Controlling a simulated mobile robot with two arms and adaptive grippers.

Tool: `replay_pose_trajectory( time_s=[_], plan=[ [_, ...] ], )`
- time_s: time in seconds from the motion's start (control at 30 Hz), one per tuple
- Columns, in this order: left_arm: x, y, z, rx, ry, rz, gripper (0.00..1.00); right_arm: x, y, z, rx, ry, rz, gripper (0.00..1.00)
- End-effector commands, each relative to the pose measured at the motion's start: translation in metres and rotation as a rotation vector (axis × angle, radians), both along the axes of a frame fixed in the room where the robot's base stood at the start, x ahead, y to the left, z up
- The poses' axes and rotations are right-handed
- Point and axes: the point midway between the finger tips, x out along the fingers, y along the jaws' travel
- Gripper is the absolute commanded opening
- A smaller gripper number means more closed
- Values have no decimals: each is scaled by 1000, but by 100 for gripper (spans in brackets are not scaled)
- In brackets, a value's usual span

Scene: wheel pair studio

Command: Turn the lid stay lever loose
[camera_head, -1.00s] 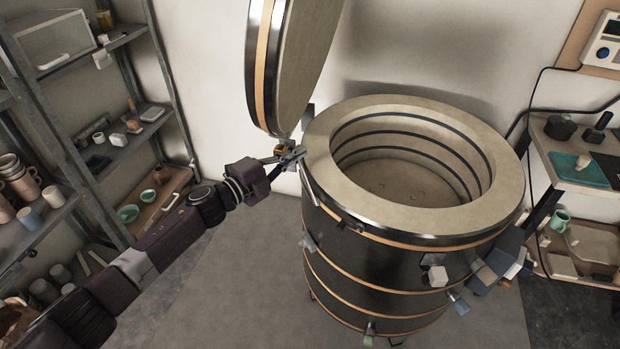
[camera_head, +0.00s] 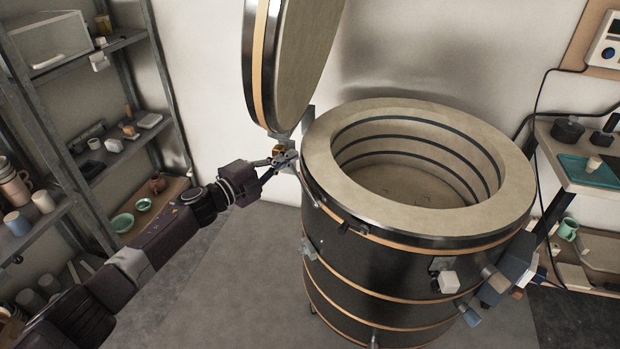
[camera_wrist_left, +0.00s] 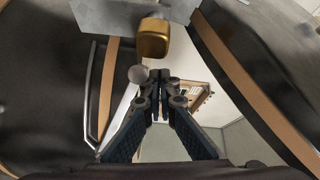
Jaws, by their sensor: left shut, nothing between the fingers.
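The round kiln (camera_head: 385,275) stands open with its thick lid (camera_head: 300,60) raised and tilted up at the left of the opening. A small gold knob (camera_head: 279,149), probably the end of the lid stay lever, is at the hinge side below the lid. In the left wrist view the gold knob (camera_wrist_left: 154,40) is large, just beyond my fingertips. My left gripper (camera_head: 287,160) is shut and empty close to this hinge area. In the wrist view its fingertips (camera_wrist_left: 160,78) are together, seemingly apart from the knob. My right gripper is in neither view.
A metal shelf rack (camera_head: 150,130) with cups and bowls stands on the left. A work table (camera_head: 570,178) with a teal mat is on the right. A grey box (camera_head: 513,258) juts from the kiln's right side. The floor before the kiln is clear.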

Motion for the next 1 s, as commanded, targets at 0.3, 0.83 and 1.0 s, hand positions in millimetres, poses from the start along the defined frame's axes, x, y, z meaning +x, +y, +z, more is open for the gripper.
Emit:
replay_pose_trajectory(
  time_s=[0.3,0.83,1.0],
  plan=[
    [-3,-2,13,0,0,0,0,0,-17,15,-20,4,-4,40],
    [-26,36,14,1,1,2,0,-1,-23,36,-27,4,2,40],
    [-35,52,14,1,1,2,0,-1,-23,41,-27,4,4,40]
  ],
)
